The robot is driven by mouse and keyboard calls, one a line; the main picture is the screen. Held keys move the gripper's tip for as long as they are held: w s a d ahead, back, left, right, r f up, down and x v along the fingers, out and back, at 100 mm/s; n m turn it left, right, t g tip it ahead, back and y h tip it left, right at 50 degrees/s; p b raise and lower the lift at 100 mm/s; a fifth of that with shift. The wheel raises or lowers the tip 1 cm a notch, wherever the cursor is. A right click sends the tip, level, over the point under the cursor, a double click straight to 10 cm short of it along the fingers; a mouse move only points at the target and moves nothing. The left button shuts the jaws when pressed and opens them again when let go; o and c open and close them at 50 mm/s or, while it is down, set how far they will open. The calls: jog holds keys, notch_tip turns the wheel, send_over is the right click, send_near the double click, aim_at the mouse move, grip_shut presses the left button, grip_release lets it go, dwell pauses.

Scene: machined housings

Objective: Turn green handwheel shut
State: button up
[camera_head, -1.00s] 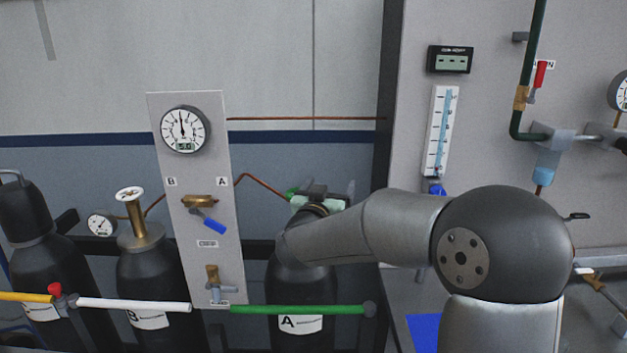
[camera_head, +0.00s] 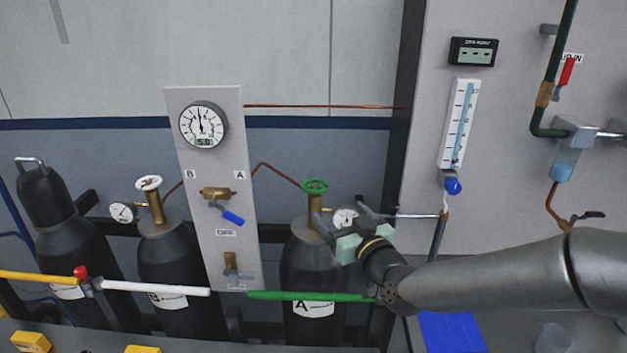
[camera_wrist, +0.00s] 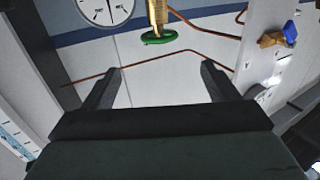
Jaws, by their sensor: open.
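The green handwheel (camera_head: 315,185) tops the brass valve (camera_head: 315,213) of the black cylinder marked A (camera_head: 304,265). In the wrist view the green handwheel (camera_wrist: 158,37) shows beyond the fingertips, slightly above the gap between them. My gripper (camera_head: 346,217) is to the right of and below the handwheel in the head view, apart from it. Its two fingers (camera_wrist: 157,80) are spread with nothing between them.
A round gauge (camera_head: 344,218) sits beside the valve, partly behind my gripper. A green bar (camera_head: 307,296) crosses before cylinder A. The panel (camera_head: 216,150) with a dial and blue-handled valve stands left. Cylinder B (camera_head: 172,258) has a white handwheel (camera_head: 149,183).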

aim_at(312, 180)
jog(key=p+x, duration=0.1)
jog(key=x, duration=1.3)
jog(key=shift+w+a, duration=0.1)
jog(key=shift+w, duration=0.1)
jog(key=shift+p+x, duration=0.4)
jog(key=shift+x, duration=0.4)
jog(key=shift+c, duration=0.3)
jog(key=c, duration=0.9)
